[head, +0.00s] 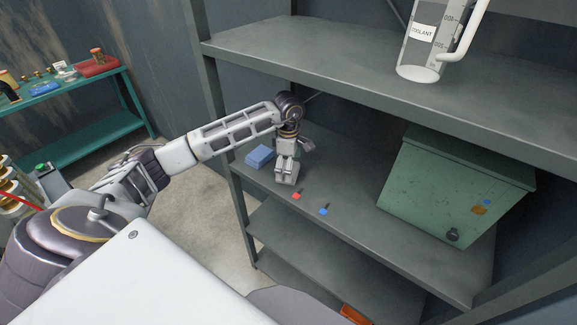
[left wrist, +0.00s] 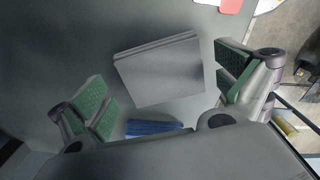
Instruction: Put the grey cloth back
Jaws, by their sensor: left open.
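A grey folded cloth (left wrist: 160,70) lies flat on the shelf in the left wrist view, with its layered edge on the far side. My left gripper (left wrist: 166,90) is open above it, with one green-padded finger on each side of the cloth and nothing held. In the head view my left gripper (head: 287,172) points down over the middle shelf, near its left end. There I cannot clearly tell the grey cloth from the gripper. My right gripper is not in view.
A blue folded cloth (head: 259,156) lies close beside my left gripper. A red tag (head: 296,196) and a blue tag (head: 323,211) lie in front. A green metal box (head: 440,190) stands right on the same middle shelf (head: 345,205). The upper shelf (head: 300,55) holds a coolant jug (head: 425,45).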

